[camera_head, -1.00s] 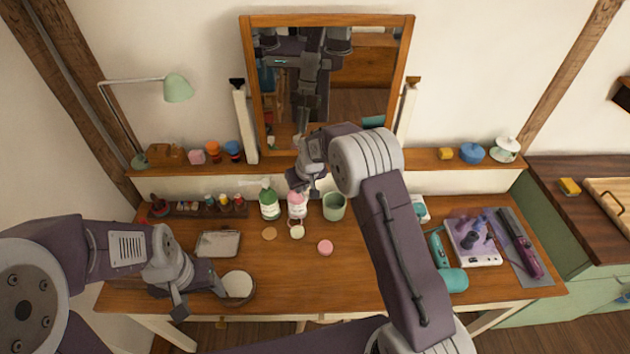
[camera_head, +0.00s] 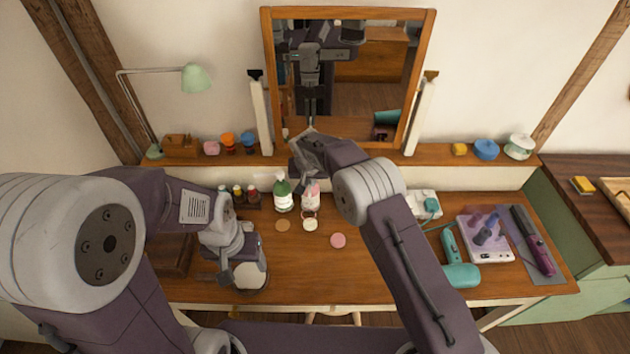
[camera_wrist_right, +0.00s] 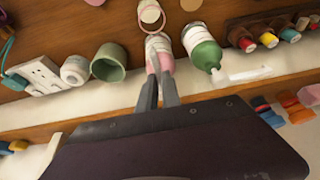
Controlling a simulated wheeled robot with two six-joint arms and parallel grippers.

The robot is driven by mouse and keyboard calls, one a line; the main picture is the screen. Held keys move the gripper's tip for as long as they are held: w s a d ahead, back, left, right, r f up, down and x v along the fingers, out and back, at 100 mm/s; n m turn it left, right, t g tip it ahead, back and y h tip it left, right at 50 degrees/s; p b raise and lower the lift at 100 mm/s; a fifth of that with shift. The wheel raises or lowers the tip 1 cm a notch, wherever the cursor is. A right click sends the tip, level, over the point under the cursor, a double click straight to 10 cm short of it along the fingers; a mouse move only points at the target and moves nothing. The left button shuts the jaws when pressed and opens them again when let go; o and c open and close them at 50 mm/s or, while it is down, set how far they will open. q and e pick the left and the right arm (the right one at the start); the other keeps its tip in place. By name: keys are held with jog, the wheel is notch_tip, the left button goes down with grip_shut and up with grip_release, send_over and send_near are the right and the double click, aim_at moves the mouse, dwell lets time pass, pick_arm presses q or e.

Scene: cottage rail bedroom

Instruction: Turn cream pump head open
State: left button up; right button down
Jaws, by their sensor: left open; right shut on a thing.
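A pink and white bottle (camera_head: 311,196) stands near the back middle of the dressing table. It also shows in the right wrist view (camera_wrist_right: 160,50), where the two fingers of my right gripper (camera_wrist_right: 157,82) are closed at its top. The pump head itself is hidden by the fingers. In the head view my right gripper (camera_head: 304,166) is above the bottle, partly hidden by its own wrist. My left gripper (camera_head: 240,272) is open and empty, over the round pale dish (camera_head: 252,277) at the front left of the table.
A green bottle (camera_head: 283,196) with a white nozzle stands close beside the pink one. A green cup (camera_wrist_right: 108,62) is on its other side. Small round lids (camera_head: 338,240) lie in front. A hair dryer (camera_head: 458,270) is at right. The mirror (camera_head: 350,75) stands behind.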

jog(key=c, duration=1.5)
grip_release()
jog(key=shift+s+r, duration=0.2)
jog(key=shift+r, duration=0.15)
jog(key=b+v, duration=0.1)
jog(key=v, duration=0.7)
jog(key=shift+r+b, duration=0.1)
jog(key=shift+b, duration=0.25)
